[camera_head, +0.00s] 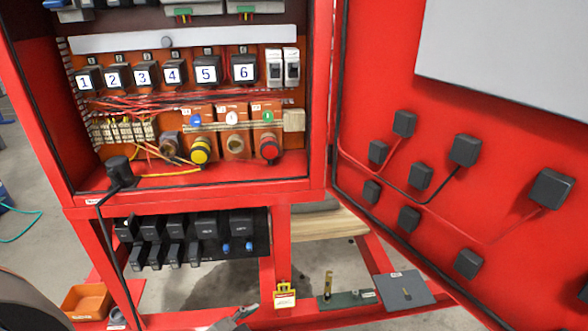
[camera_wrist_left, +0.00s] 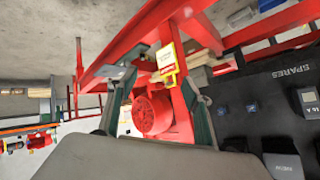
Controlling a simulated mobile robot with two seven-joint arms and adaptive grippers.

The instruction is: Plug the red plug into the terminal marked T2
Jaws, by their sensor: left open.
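A red round plug-like piece (camera_head: 268,149) sits at the right end of a row in the red cabinet. Beside it are an open brass-coloured socket (camera_head: 235,145), a yellow-capped piece (camera_head: 200,150) and a darker round fitting (camera_head: 170,145). The small markings above them are too small to read, so I cannot tell which is T2. My left gripper (camera_wrist_left: 157,98) shows in the left wrist view with its fingers apart and nothing between them. It is low, well below that row, facing a yellow tag (camera_wrist_left: 167,60). My right gripper is not in view.
The open red door (camera_head: 390,250) with black boxes stands at the right. Relays numbered 1 to 6 (camera_head: 206,74) line the cabinet above. A black spares rack (camera_head: 262,235) hangs below. A black plug (camera_head: 118,170) with its cable rests on the left sill. An orange bin (camera_head: 70,311) sits lower left.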

